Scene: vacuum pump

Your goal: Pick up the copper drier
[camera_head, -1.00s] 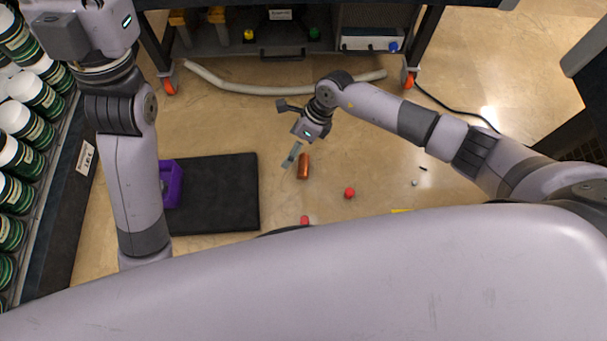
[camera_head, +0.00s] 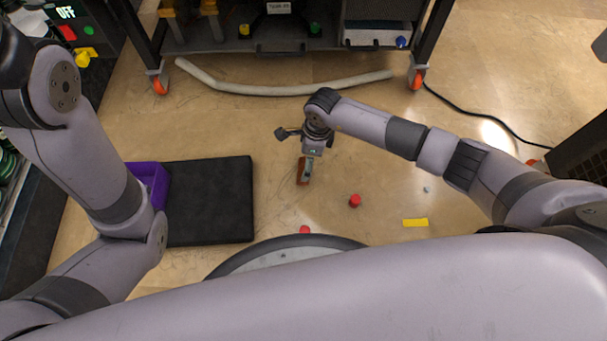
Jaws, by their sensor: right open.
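The copper drier (camera_head: 299,172) is a small copper-brown cylinder lying on the floor near the middle of the view. My right gripper (camera_head: 305,176) is over it, pointing down, and covers part of it. The jaws are open; whether the fingers touch the drier cannot be told. My left arm runs down the left side, and its gripper is outside the picture.
A black mat (camera_head: 210,200) with a purple bin (camera_head: 150,180) lies to the left. A pale hose (camera_head: 280,90) lies before the wheeled cart (camera_head: 290,48). Floor around the drier is mostly clear.

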